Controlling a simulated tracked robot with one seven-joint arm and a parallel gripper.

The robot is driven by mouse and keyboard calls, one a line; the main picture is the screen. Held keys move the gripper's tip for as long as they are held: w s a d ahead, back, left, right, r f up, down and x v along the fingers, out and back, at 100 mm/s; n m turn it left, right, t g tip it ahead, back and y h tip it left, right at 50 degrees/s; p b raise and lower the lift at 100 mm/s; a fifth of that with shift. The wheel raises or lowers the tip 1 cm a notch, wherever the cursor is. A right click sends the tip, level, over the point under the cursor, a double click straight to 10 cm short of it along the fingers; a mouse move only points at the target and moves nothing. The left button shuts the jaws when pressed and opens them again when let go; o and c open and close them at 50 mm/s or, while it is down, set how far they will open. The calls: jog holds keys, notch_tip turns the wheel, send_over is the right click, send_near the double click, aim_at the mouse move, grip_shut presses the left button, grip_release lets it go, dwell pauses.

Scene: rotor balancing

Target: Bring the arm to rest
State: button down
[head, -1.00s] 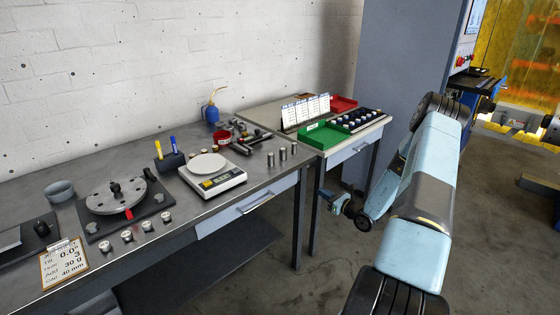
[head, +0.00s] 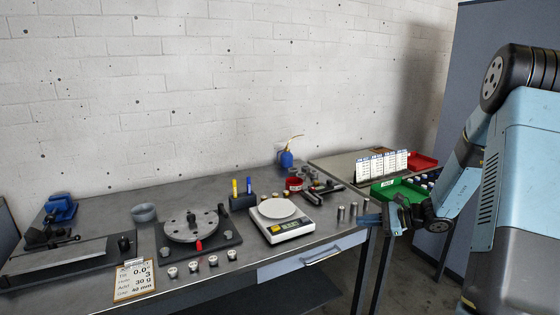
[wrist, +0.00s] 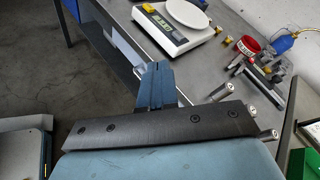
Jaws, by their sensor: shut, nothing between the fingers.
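My gripper (head: 370,219) is at the right end of the steel bench (head: 330,235) in the head view, in front of the green tray. Its blue fingers are together and empty. In the wrist view the shut fingers (wrist: 156,72) point toward the bench's front edge, near the white scale (wrist: 172,28). Whether the fingers touch anything is hard to tell, but nothing is held. My arm fills the right side of the head view. The grey rotor disc (head: 188,226) lies flat on its dark base at the middle left of the bench.
The scale (head: 283,220) stands right of the rotor. Several metal cylinders (head: 340,213) stand by the bench's right end. The green tray (head: 400,191), red tray (head: 422,163) and card stand (head: 390,164) are on the side table. A clipboard (head: 134,280) lies at the front left.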

jog(key=s+a+r+n+g+h, duration=0.25)
jog(key=s+a+r+n, duration=0.2)
jog(key=s+r, duration=0.3)
jog(key=s+a+r+n+g+h, duration=0.2)
jog(key=s+a+r+n+h, duration=0.1)
jog(key=s+r+n, duration=0.4)
jog(key=s+d+r+n+t+h, duration=0.2)
jog(key=s+r+h, duration=0.1)
jog(key=s, duration=0.6)
jog(key=s+d+r+n+t+h, duration=0.2)
jog(key=s+r+n+h, duration=0.1)
jog(key=s, duration=0.6)
notch_tip(320, 180, up, 2)
jog(key=shift+r+h, duration=0.1)
jog(key=shift+h, duration=0.65)
jog(key=shift+t, duration=0.25)
